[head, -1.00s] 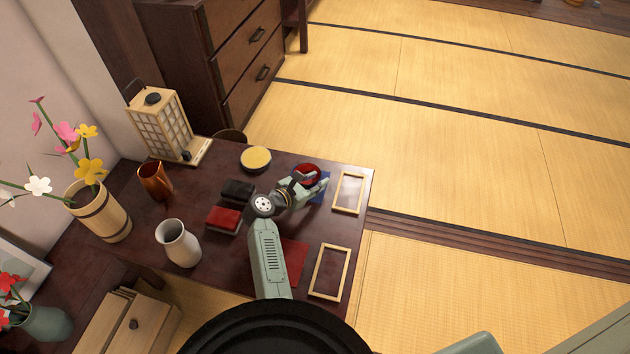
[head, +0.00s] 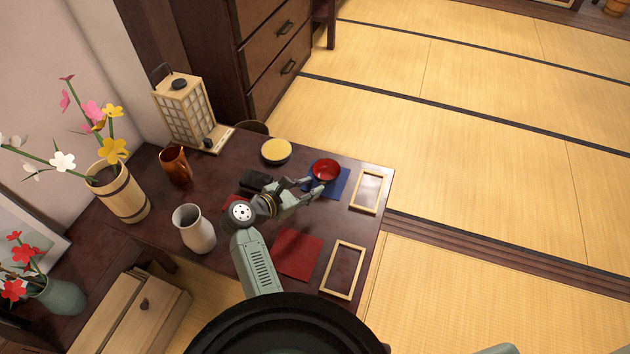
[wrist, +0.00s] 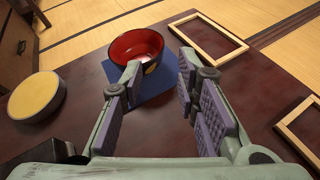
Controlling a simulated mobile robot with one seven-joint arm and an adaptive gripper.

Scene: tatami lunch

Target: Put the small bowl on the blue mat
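The small bowl (head: 326,171), red inside and dark outside, stands upright on the blue mat (head: 341,186) at the far right part of the table. In the wrist view the bowl (wrist: 136,53) is just beyond my fingertips, and the blue mat (wrist: 161,79) shows under and beside it. My gripper (head: 311,187) is open and empty, on the near side of the bowl. In the wrist view its purple-padded fingers (wrist: 160,75) are spread apart with nothing between them but mat and table. The left fingertip overlaps the bowl's near side in the picture; I cannot tell whether it touches.
A yellow-topped round container (head: 276,151) stands left of the bowl. A red mat (head: 298,254) and two wooden frames (head: 366,190) (head: 343,270) lie on the table. A black box (head: 255,181), a white vase (head: 194,229), a brown cup (head: 175,166) and a lantern (head: 186,110) stand further left.

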